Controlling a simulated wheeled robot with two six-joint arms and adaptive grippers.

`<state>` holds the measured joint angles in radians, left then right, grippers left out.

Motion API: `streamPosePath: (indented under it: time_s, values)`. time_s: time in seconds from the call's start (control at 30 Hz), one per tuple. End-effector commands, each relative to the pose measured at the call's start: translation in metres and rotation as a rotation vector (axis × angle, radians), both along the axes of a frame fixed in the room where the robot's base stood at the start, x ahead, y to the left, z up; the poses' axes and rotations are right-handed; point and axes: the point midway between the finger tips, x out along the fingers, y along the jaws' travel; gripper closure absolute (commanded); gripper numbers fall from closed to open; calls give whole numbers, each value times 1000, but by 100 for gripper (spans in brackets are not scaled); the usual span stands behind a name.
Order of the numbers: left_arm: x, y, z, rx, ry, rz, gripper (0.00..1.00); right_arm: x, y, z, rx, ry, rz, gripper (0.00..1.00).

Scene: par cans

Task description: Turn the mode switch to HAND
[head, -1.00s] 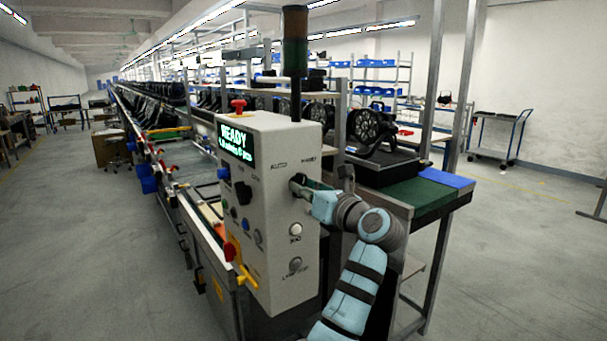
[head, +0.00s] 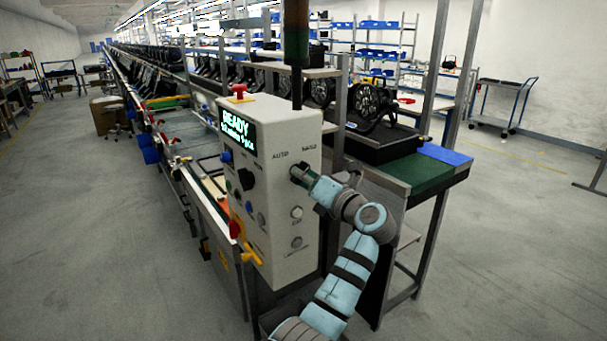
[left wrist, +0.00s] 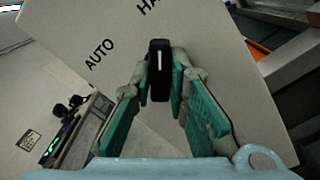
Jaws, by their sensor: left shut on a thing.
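The mode switch (left wrist: 159,71) is a black knob with a white pointer line on a pale panel face, seen in the left wrist view. The line points straight up in that picture, toward the partly cut-off HAND lettering (left wrist: 150,6) and away from AUTO (left wrist: 100,54). My left gripper (left wrist: 163,84) has its teal-padded fingers on both sides of the knob, shut on it. In the head view my left gripper (head: 299,173) is at the right face of the control box (head: 282,143), below AUTO and HAND, and hides most of the switch. My right gripper is not in view.
White buttons (head: 296,212) sit below the switch. The display (head: 238,133) reads READY. A red mushroom button (head: 239,91) tops the box, and a yellow handle (head: 251,256) sits low. A workbench (head: 427,178) stands behind my arm.

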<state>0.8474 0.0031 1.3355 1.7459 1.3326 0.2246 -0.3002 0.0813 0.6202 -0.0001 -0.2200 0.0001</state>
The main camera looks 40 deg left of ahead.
Motion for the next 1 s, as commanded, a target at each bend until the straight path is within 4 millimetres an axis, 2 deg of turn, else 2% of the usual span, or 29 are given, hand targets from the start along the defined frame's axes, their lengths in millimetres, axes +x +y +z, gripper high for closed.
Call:
streamPosePath:
  time_s: [0.23, 0.27, 0.37, 0.4, 0.7, 0.77, 0.87, 1.0]
  values:
    - [0, 0, 0, 2, 2, 0, 100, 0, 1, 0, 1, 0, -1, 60]
    - [0, 0, 0, 2, 2, 0, 84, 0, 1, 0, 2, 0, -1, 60]
    - [0, 0, 0, 2, 2, 0, 68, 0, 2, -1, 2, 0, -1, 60]
    - [0, 0, 0, 2, 2, 0, 65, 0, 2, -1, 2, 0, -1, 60]
    - [0, -2, 0, 1, 0, -1, 65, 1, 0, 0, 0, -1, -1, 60]
    - [-2, -8, 0, 1, 0, -2, 65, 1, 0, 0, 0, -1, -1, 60]
    - [-7, -28, -1, -2, -2, -4, 65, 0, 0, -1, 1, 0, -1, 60]
    - [-19, -67, -1, -4, 0, -5, 65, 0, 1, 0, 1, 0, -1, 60]
